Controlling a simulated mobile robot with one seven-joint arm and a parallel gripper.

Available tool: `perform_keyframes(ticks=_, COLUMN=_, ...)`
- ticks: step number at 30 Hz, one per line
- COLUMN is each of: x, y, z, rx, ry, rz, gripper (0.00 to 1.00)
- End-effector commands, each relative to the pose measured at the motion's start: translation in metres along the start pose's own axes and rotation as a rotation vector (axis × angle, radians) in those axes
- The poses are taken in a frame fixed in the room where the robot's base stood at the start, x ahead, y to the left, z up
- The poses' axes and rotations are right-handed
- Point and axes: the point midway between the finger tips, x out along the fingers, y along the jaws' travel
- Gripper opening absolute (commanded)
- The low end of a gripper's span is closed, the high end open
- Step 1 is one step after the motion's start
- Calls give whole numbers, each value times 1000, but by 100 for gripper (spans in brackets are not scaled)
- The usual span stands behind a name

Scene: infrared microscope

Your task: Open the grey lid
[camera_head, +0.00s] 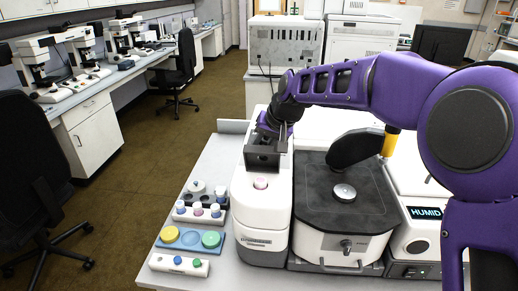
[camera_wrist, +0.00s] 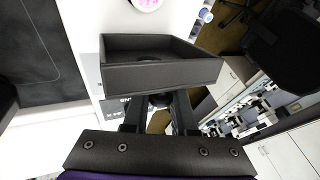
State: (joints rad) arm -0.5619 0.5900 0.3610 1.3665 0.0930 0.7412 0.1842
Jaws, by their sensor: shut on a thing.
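The grey lid (camera_head: 263,157) is a dark grey, box-like part on top of the narrow white instrument (camera_head: 262,215), behind its pink button. In the wrist view the lid (camera_wrist: 163,76) shows a hollow, walled top and a flat near face. My gripper (camera_wrist: 158,102) is shut on a small dark knob at the lid's near face, with one finger on each side. In the head view my gripper (camera_head: 268,128) is at the lid's rear, its fingertips mostly hidden. I cannot tell how far the lid is tilted.
The pink button (camera_head: 260,183) is just in front of the lid. A dark-topped unit (camera_head: 330,205) with a silver knob stands close on the right. Small racks of vials (camera_head: 200,211) and coloured dishes (camera_head: 190,237) are on the bench at left.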

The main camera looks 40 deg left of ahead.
Motion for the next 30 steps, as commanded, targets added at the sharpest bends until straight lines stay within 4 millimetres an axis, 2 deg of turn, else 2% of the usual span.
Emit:
perform_keyframes(ticks=20, x=4, y=1, z=-1, rx=23, ry=-59, rz=0, gripper=0)
perform_keyframes(ticks=21, x=4, y=1, z=-1, rx=23, ry=-59, rz=0, gripper=30)
perform_keyframes(ticks=24, x=4, y=1, z=-2, rx=23, ry=-59, rz=0, gripper=48)
perform_keyframes(ticks=25, x=4, y=1, z=-2, rx=23, ry=-58, rz=0, gripper=54)
perform_keyframes(ticks=26, x=4, y=1, z=-2, rx=23, ry=-58, rz=0, gripper=55)
perform_keyframes(ticks=30, x=3, y=1, z=-2, rx=23, ry=-57, rz=0, gripper=55)
